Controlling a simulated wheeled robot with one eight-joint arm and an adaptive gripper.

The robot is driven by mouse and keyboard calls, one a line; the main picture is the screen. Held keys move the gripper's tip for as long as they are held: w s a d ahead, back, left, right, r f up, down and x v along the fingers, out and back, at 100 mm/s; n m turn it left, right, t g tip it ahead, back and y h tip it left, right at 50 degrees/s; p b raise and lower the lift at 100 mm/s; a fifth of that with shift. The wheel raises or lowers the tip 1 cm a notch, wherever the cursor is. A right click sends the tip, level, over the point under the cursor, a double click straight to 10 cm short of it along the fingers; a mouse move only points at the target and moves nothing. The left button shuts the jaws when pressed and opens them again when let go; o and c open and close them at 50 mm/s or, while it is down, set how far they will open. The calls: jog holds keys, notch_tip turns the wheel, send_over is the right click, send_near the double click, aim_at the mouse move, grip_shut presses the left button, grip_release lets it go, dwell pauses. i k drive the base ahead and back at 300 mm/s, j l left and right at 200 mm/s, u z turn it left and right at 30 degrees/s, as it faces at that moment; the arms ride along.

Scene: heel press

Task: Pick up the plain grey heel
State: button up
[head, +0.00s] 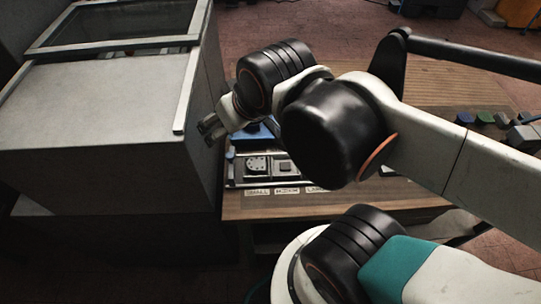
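Small blocks that look like heels stand at the right end of the wooden table: a blue one (465,118), a green one (485,117) and a plain grey one (503,119). My gripper (211,129) is at the left of the table, beside the large grey cabinet and far from the grey block. Its fingers are small and seen at an angle, so whether they are open or shut is unclear. No held object shows. My arm links cover much of the middle of the table.
The grey cabinet (95,110) with a framed window fills the left, close to my gripper. A tray (236,170) with dark and grey parts, labelled at its front edge, lies on the table (285,207). A larger grey item (524,137) sits at far right.

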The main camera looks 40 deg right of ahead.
aim_at(255, 166)
jog(key=z, duration=0.35)
jog(key=j+z, duration=0.7)
jog(key=j, duration=0.15)
jog(key=k+j+z, duration=0.2)
jog(key=j+z, duration=0.15)
jog(key=k+j+z, duration=0.15)
jog(key=j+z, duration=0.2)
jog(key=j, duration=0.1)
